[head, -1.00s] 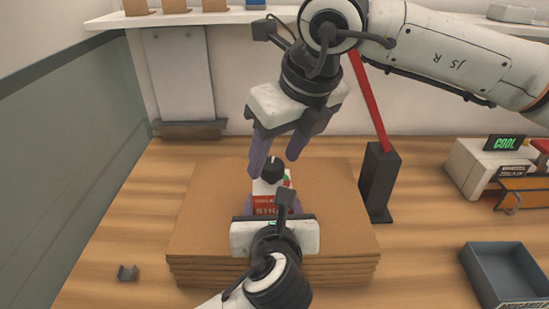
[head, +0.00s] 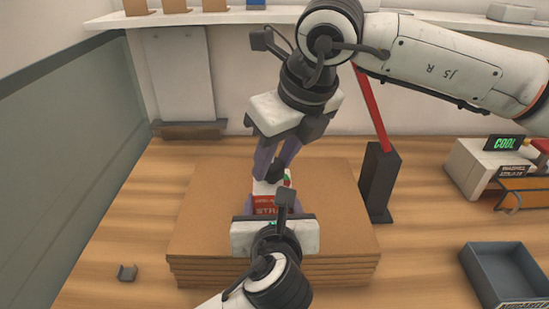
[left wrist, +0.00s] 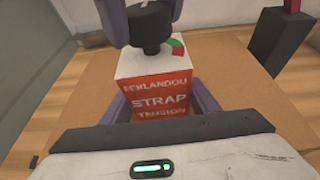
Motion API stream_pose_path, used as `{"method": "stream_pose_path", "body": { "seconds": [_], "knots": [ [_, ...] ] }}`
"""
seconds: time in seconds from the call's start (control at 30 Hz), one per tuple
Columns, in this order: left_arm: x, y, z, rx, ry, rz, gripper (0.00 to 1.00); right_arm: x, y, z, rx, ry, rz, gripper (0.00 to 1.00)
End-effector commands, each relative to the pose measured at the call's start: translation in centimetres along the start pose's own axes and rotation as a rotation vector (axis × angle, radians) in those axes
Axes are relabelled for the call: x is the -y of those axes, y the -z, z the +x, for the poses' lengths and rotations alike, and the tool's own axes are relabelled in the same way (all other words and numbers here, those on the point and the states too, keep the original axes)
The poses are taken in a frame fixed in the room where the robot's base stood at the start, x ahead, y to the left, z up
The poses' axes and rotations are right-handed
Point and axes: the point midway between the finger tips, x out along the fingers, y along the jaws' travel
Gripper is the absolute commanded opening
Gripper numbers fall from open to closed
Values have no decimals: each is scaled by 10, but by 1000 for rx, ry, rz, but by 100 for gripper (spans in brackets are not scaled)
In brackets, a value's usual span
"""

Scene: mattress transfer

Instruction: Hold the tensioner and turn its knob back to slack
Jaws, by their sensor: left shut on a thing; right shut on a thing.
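The tensioner (head: 263,201) is a red and white box lettered "STRAP" with a black knob (head: 275,170) on top. It stands upright on a stack of brown boards (head: 205,220). My left gripper (left wrist: 160,108) is shut on the lower sides of the tensioner (left wrist: 157,88), one purple finger on each side. My right gripper (head: 273,172) reaches down from above and is shut on the knob. In the left wrist view the knob (left wrist: 150,25) sits between its purple fingers, beside a green and red dial mark. The knob's pointer cannot be made out.
A black post (head: 379,180) with a red bar stands right of the boards. A grey tray (head: 508,275) is at the front right, below a white device (head: 480,165) with a "COOL" display.

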Motion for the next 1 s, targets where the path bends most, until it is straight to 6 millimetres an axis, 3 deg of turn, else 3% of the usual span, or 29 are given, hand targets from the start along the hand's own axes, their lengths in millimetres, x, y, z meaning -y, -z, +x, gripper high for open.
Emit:
{"method": "stream_pose_path", "body": {
  "seconds": [0.27, 1.0],
  "knots": [
    [0, -3, 0, 6, 0, -1, 7, 2, 0, 0, -1, -60, -139, 11],
    [-1, -2, 0, 5, -1, -2, 7, 7, -3, 1, 0, -326, -776, 11]
  ]
}}
